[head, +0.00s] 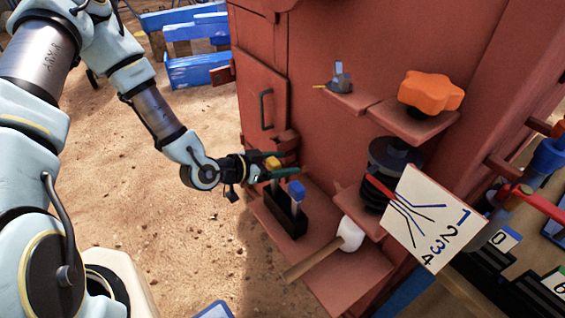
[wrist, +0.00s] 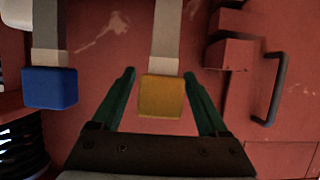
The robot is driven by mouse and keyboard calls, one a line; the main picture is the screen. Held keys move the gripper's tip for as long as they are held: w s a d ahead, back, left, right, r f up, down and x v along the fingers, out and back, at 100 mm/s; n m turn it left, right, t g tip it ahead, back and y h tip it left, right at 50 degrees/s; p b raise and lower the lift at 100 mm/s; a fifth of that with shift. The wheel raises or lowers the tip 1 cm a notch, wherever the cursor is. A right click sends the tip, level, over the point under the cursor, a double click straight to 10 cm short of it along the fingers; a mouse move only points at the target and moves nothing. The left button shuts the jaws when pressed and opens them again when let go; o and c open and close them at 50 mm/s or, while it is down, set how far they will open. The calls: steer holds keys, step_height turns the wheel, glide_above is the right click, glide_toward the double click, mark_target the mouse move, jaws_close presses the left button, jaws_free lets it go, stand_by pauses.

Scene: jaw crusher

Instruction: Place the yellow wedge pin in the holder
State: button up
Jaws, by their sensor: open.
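The yellow wedge pin (head: 272,163) has a yellow block head and a grey shaft. In the head view it stands upright, its shaft reaching down to the black holder (head: 287,216); I cannot tell how deep it sits. The blue-headed pin (head: 296,190) stands beside it in the same holder. My gripper (head: 284,166) is open around the yellow head. In the wrist view the fingers of my gripper (wrist: 163,100) lie on either side of the yellow head (wrist: 161,97), with small gaps. The blue head (wrist: 50,88) is left of the fingers. The holder is out of the wrist view.
A white-headed mallet (head: 349,234) lies on the red ledge right of the holder. Higher shelves hold an orange knob (head: 431,92) and a small grey tool (head: 341,78). A numbered card (head: 428,218) stands at right. A door handle (head: 266,109) juts out behind my gripper.

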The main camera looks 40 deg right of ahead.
steer(key=s+b+v, duration=0.1)
steer(key=b+v, duration=0.1)
steer(key=v, duration=1)
steer(key=w+a+r+n+t+y, duration=0.1)
steer(key=w+a+n+t+y, duration=0.1)
steer(key=w+a+n+y, duration=0.45)
steer(key=w+a+r+n+t+y, duration=0.15)
steer(key=w+a+y, duration=0.25)
steer(key=w+a, duration=0.65)
steer(key=s+a+r+n+y, duration=0.1)
steer(key=s+a+r+n, duration=0.2)
steer(key=a+r+n, duration=0.1)
steer(key=s+a+r+n+g+y, duration=0.1)
steer(key=s+a+r+n, duration=0.3)
steer(key=a, duration=0.5)
step_height(320, 180, up, 2)
steer(key=shift+s+r+n+y, duration=0.1)
steer(key=shift+s+n+y, duration=0.25)
steer(key=shift+n, duration=0.35)
steer(key=shift+a+p, duration=0.15)
steer(key=shift+p, duration=0.2)
